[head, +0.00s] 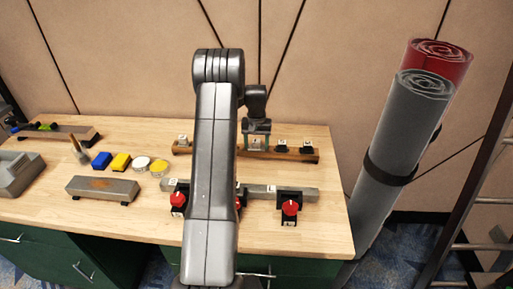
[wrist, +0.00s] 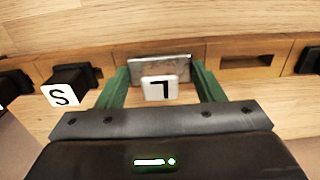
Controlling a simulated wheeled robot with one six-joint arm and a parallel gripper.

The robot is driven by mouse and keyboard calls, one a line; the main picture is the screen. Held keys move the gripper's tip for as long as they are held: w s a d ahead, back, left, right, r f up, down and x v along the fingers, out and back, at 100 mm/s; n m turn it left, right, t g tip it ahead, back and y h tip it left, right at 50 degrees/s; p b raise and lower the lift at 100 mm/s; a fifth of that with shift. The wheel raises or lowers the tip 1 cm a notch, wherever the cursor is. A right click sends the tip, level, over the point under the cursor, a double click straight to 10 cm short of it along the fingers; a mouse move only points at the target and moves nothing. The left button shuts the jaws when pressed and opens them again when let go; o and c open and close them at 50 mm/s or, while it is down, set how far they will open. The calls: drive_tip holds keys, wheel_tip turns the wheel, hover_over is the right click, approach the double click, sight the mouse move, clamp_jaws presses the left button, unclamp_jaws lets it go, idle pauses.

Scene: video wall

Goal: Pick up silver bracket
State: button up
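The bracket's lower part is hidden.
A black part labelled S (wrist: 70,85) sits just left of my fingers. An empty slot (wrist: 246,61) lies to the right. Red-knobbed clamps (head: 290,209) stand nearer on the workbench (head: 140,222). Tall grey and red rolls (head: 390,140) lean at the right.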

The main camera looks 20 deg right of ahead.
drive_tip(key=c, duration=0.5)
wheel_tip(320, 180, up, 9)
drive_tip(key=shift+r+b, duration=0.1)
drive_tip(key=shift+b, duration=0.7)
drive_tip(key=shift+r, duration=0.4)
